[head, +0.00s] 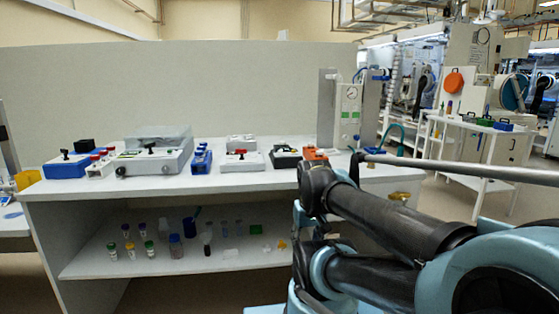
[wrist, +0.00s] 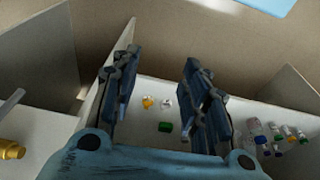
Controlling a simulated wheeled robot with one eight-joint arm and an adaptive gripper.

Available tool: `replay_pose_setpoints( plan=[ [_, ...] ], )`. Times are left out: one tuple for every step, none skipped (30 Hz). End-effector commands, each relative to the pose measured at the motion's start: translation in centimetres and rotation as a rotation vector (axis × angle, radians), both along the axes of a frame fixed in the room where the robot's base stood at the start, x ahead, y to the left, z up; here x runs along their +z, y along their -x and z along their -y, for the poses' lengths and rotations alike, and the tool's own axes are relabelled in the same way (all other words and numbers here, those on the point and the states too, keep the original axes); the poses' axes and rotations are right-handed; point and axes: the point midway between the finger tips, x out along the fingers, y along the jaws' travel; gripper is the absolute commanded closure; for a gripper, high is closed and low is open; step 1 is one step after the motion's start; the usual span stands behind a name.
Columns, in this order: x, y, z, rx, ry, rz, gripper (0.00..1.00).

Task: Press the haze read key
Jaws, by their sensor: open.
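A row of small instruments stands on the white bench (head: 258,182) in the head view. They include a large grey unit with a black lever (head: 152,158), a white box with a red part (head: 242,160), a white block with red tops (head: 102,165) and a dark green-black unit (head: 285,158). No label is readable, so I cannot tell which one carries the haze read key. My gripper (wrist: 160,60) is open and empty in the wrist view, over the lower shelf and apart from the instruments. In the head view I cannot make it out.
Green (wrist: 165,127) and yellow (wrist: 148,102) pieces show between my fingers. A gauge unit (head: 349,115) stands at the bench's right. A white cart (head: 480,160) is farther right.

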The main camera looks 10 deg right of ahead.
Motion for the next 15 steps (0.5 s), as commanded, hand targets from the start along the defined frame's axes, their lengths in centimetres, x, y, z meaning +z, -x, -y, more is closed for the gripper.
replay_pose_setpoints(
  plan=[
    [0.00, -0.01, 0.00, 0.000, 0.000, 0.000, 0.58],
    [0.00, -0.01, 0.00, 0.000, 0.000, 0.000, 0.58],
    [-0.40, -0.67, 0.00, 0.000, 0.000, -0.010, 0.58],
    [-0.45, -0.86, 0.00, 0.001, 0.000, -0.012, 0.58],
    [-0.40, -0.95, -0.01, 0.001, 0.000, -0.012, 0.58],
    [-0.42, -0.94, -0.01, 0.001, 0.000, -0.012, 0.58],
    [-0.43, -0.92, -0.01, 0.001, 0.000, -0.012, 0.58],
    [-0.45, -0.89, -0.01, 0.001, 0.000, -0.012, 0.58],
    [-0.45, -0.88, -0.01, 0.001, 0.000, -0.012, 0.58],
    [-0.44, -0.88, -0.01, 0.001, 0.000, -0.012, 0.58],
    [-0.43, -0.89, -0.01, 0.001, 0.000, -0.012, 0.58],
    [-0.43, -0.88, -0.01, 0.001, 0.000, -0.012, 0.58],
    [-0.43, -0.87, 0.00, 0.001, 0.000, -0.012, 0.58],
    [-0.43, -0.87, 0.00, 0.001, 0.000, -0.012, 0.58],
    [-0.43, -0.86, 0.00, 0.001, 0.000, -0.012, 0.68]
  ],
)
